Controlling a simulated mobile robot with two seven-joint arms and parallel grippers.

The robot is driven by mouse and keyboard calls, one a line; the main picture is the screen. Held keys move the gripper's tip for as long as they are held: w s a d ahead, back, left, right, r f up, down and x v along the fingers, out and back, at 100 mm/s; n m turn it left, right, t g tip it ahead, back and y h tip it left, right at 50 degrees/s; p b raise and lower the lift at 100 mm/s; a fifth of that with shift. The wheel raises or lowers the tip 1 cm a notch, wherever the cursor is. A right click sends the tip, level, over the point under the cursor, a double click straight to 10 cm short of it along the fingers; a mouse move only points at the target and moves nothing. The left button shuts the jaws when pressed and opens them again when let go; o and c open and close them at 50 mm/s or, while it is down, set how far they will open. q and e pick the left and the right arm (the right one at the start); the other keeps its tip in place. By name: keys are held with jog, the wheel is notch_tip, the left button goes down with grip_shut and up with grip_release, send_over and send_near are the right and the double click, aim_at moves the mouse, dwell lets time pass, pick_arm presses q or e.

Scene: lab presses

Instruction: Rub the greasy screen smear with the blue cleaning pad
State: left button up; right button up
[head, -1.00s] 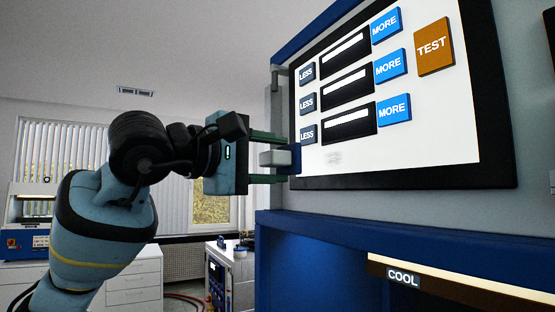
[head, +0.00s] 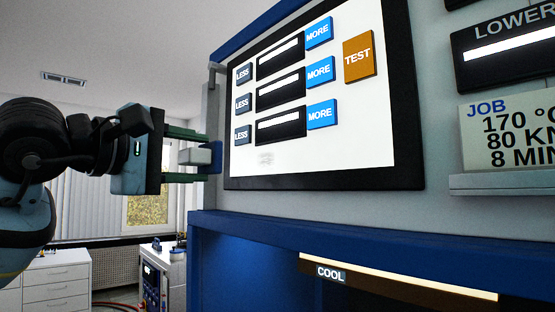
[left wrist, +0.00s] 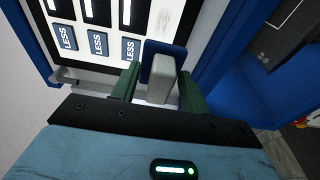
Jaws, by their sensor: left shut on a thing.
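My left gripper (head: 192,157) is shut on the grey handle block of the blue cleaning pad (head: 213,157), just left of the screen's lower left edge. In the left wrist view, the pad (left wrist: 148,62) stands upright between my green fingers (left wrist: 160,88), its blue face toward the screen. Whether it touches the screen frame I cannot tell. The greasy smear (head: 266,159) is a faint grey patch low on the white screen (head: 330,145), right of the pad and below the lowest LESS key. It also shows in the left wrist view (left wrist: 167,18). My right gripper is out of view.
Blue LESS and MORE keys and an orange TEST key (head: 358,56) stand out from the screen. A job card (head: 510,130) sits on a ledge at right. Below is the blue press opening with a COOL label (head: 331,273). A white drawer cabinet (head: 55,285) stands at lower left.

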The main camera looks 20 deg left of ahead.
aim_at(257, 163)
pick_arm(q)
jog(key=shift+w, duration=0.1)
jog(key=d+x, duration=0.1)
jog(key=x, duration=0.5)
jog(key=shift+d, duration=0.15)
dwell(0.4)
jog(key=shift+x, duration=1.1)
dwell(0.6)
jog(key=shift+d, duration=0.1)
jog(key=shift+s+d, duration=0.55)
jog(key=shift+d, duration=0.3)
jog(key=shift+s+d, duration=0.6)
jog(key=shift+d, duration=0.25)
jog(key=shift+w, duration=0.1)
jog(key=shift+w+a, duration=0.55)
jog(key=shift+a, duration=0.3)
jog(key=shift+w+a, duration=0.5)
jog(key=shift+a, duration=0.3)
